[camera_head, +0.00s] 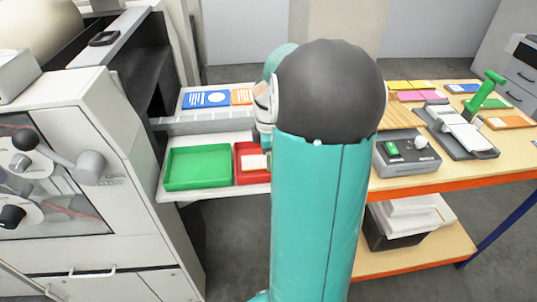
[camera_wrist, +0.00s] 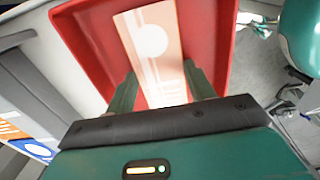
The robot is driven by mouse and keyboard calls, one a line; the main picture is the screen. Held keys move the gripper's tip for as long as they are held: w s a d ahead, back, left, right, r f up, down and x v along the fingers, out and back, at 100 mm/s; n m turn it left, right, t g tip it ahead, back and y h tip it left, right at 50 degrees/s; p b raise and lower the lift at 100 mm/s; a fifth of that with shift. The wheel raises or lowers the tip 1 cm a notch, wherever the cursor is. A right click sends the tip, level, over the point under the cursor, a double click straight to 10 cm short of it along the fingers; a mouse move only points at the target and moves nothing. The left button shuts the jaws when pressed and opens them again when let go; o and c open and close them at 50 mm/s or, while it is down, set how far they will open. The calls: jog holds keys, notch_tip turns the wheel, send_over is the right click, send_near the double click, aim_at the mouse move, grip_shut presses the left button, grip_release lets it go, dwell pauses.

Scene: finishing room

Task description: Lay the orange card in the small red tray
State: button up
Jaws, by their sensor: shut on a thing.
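The small red tray (camera_head: 241,178) is on the left ledge, beside a larger green tray, and is partly hidden by my arm in the head view. In the wrist view the red tray (camera_wrist: 212,35) fills the upper middle. My gripper (camera_wrist: 161,88) is shut on the orange card (camera_wrist: 152,42), which looks washed-out pale orange with a white disc and white lines. The card lies over the tray's inside; I cannot tell whether it touches the floor of the tray.
The green tray (camera_head: 198,167) is empty. A blue card (camera_head: 206,97) and another orange card (camera_head: 242,97) lie on the shelf behind. A grey machine stands at left. The wooden table (camera_head: 405,184) at right holds several cards, a grey box (camera_head: 407,152) and a green-handled device (camera_head: 462,130).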

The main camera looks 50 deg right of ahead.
jog(key=o, duration=0.9)
jog(key=shift+o, duration=0.2)
notch_tip(320, 180, up, 12)
jog(key=a+r+m+t+h, duration=0.1)
jog(key=a+r+m+t, duration=0.2)
jog(key=a, duration=1.3)
jog(key=s+a+f+m+t, duration=0.1)
jog(key=s+a+m, duration=0.2)
jog(key=a, duration=0.4)
jog(key=s+a+m+t+y, duration=0.1)
jog(key=s+a+m, duration=0.3)
jog(key=a, duration=0.4)
jog(key=shift+s+a+f+t, duration=0.15)
jog(key=shift+s+f+t, duration=0.2)
jog(key=shift+s, duration=0.35)
